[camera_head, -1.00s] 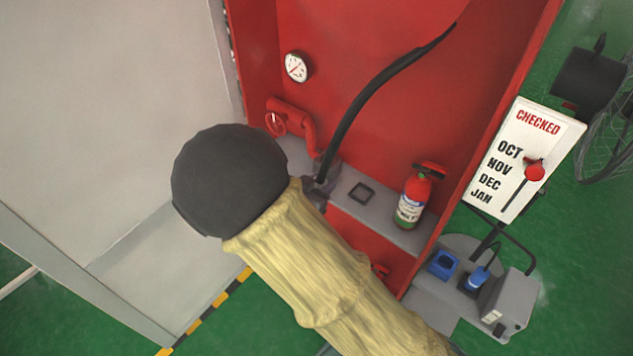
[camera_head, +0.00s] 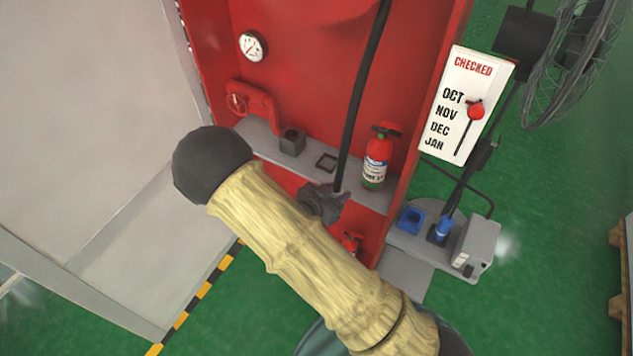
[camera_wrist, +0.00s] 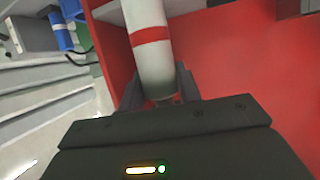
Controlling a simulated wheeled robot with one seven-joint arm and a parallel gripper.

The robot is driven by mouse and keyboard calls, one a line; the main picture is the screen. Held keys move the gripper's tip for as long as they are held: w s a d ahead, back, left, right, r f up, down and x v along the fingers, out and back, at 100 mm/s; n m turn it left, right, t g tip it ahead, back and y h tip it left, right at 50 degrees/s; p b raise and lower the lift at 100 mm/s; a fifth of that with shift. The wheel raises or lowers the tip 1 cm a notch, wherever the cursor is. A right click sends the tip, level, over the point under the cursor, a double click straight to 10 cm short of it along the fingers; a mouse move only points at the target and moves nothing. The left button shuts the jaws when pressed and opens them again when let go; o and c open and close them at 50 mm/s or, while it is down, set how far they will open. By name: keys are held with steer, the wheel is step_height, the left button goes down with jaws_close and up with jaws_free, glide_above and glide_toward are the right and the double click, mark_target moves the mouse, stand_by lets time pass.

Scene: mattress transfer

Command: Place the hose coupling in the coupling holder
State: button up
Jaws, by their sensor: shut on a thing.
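My gripper (camera_head: 335,203) is in front of the grey shelf in the head view, mostly behind my arm. In the wrist view its fingers (camera_wrist: 160,88) are shut on the hose coupling (camera_wrist: 152,55), a pale cylinder with a red band. A black hose (camera_head: 362,95) runs up from the gripper; the coupling itself is hard to make out in the head view. A grey block with a dark square opening (camera_head: 292,142), perhaps the coupling holder, stands empty on the shelf, left of the gripper. A flat square frame (camera_head: 327,162) lies between block and extinguisher.
A red fire extinguisher (camera_head: 377,160) stands on the shelf (camera_head: 262,138), close right of the hose. The red cabinet wall (camera_head: 300,70) carries a gauge (camera_head: 253,46) and a red valve (camera_head: 250,102). A checked board (camera_head: 463,105) and a cart (camera_head: 402,240) with blue items are at the right.

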steer(key=s+d+f+m+g+h, duration=0.2)
steer(key=d+f, duration=0.4)
steer(key=d, duration=0.4)
steer(key=shift+d+f, duration=0.15)
steer(key=shift+f, duration=0.15)
